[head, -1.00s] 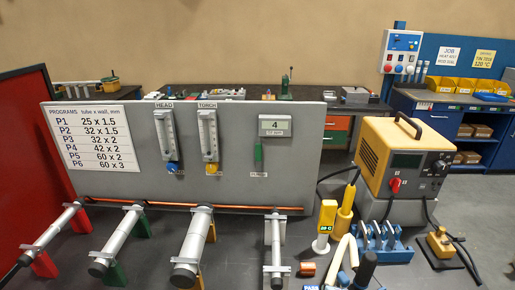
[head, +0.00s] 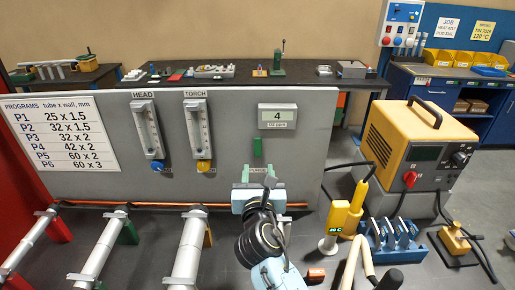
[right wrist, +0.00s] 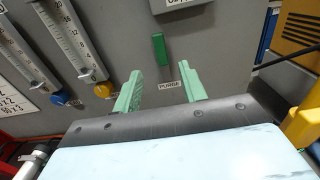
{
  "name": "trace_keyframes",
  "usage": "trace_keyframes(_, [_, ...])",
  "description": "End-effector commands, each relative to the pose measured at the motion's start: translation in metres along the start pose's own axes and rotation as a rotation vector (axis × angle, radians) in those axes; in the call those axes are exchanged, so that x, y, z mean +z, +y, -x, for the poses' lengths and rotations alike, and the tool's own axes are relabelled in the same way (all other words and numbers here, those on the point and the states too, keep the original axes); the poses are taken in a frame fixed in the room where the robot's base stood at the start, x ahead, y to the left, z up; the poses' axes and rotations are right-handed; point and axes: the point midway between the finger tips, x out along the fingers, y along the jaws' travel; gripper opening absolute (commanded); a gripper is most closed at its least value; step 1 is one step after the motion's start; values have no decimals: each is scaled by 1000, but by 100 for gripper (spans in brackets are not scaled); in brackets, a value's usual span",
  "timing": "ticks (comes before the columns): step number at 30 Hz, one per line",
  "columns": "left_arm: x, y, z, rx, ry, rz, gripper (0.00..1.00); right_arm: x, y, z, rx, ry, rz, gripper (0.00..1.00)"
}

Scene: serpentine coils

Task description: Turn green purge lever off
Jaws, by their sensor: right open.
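The green purge lever (head: 257,147) stands upright on the grey panel, below the small display reading 4 and above the PURGE label. In the right wrist view the lever (right wrist: 160,49) shows as a green bar just beyond and above the fingertips. My right gripper (head: 258,174) is in front of the panel, below the lever, with its pale green fingers apart. In the right wrist view the open gripper (right wrist: 160,80) has nothing between its fingers, and the PURGE label (right wrist: 167,85) shows between them. My left gripper is not in view.
Two flow meters, HEAD (head: 148,128) and TORCH (head: 197,128), are left of the lever. A copper tube (head: 160,206) runs along the panel's foot. A yellow welding unit (head: 400,145), a yellow handheld device (head: 345,215) and a blue clamp rack (head: 391,240) stand to the right.

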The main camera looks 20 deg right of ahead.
Motion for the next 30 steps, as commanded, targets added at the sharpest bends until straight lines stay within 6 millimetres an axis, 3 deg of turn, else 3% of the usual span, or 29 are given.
trace_keyframes(6, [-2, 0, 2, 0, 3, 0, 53, 1, 0, -49, -1, 1, -3, 42])
trace_keyframes(13, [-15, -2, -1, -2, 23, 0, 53, 0, 0, -84, -1, 1, -4, 42])
trace_keyframes(18, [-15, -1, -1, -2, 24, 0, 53, 0, 0, -96, -1, 2, -4, 42])
trace_keyframes(27, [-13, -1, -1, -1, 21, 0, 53, 0, 0, -98, -1, 2, -4, 42])
trace_keyframes(30, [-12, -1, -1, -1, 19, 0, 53, 0, 0, -98, -1, 2, -4, 31])
